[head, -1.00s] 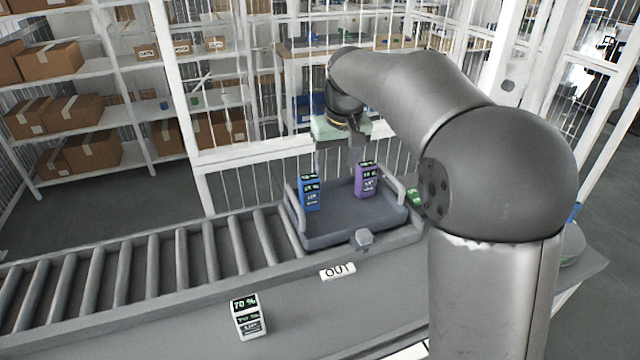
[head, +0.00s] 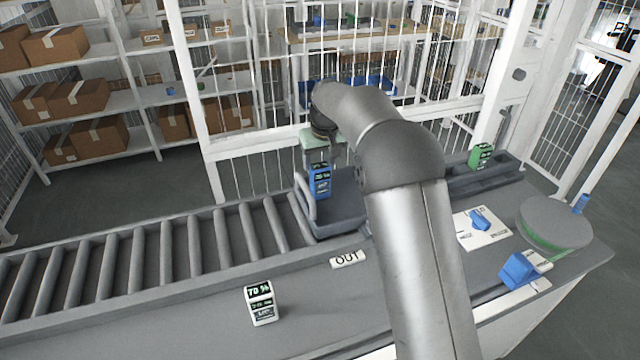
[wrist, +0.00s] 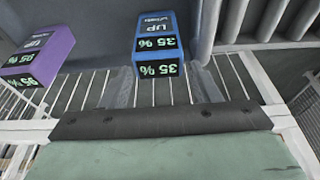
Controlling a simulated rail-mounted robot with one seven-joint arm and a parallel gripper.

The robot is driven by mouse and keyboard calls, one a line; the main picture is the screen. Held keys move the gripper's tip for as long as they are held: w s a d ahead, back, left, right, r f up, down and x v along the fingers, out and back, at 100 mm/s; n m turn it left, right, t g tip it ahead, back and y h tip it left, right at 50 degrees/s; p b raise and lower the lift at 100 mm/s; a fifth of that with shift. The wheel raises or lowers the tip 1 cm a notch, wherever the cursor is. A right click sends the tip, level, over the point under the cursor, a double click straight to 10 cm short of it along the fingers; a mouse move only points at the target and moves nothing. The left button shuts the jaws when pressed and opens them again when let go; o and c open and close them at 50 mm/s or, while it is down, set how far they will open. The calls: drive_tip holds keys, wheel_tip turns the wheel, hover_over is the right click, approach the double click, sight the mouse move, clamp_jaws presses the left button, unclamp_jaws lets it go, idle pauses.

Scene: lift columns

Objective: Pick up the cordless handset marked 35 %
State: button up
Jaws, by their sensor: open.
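The blue handset (head: 320,182) stands upright on the dark tray (head: 340,219) at the conveyor's end. In the wrist view the blue handset (wrist: 156,42) shows 35 % and sits beyond and between my two finger tips. My gripper (head: 320,158) is open and empty, just behind and above it; its fingers also show in the wrist view (wrist: 162,86). I cannot tell whether they touch the handset. A purple handset (wrist: 38,60) stands to the left in the wrist view, its number hard to read. My arm hides it in the head view.
A white handset (head: 261,303) marked 70 % stands on the front counter near the OUT label (head: 348,259). A green handset (head: 480,155) stands in a dark holder at right. A round grey disc (head: 556,222) and a blue object (head: 518,270) lie right. Roller conveyor (head: 190,245) runs left.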

sight(319, 173)
drive_tip(key=shift+p+x, duration=1)
drive_tip(key=shift+x, duration=1.95)
drive_tip(key=shift+s+d, duration=0.15)
drive_tip(key=c, duration=0.8)
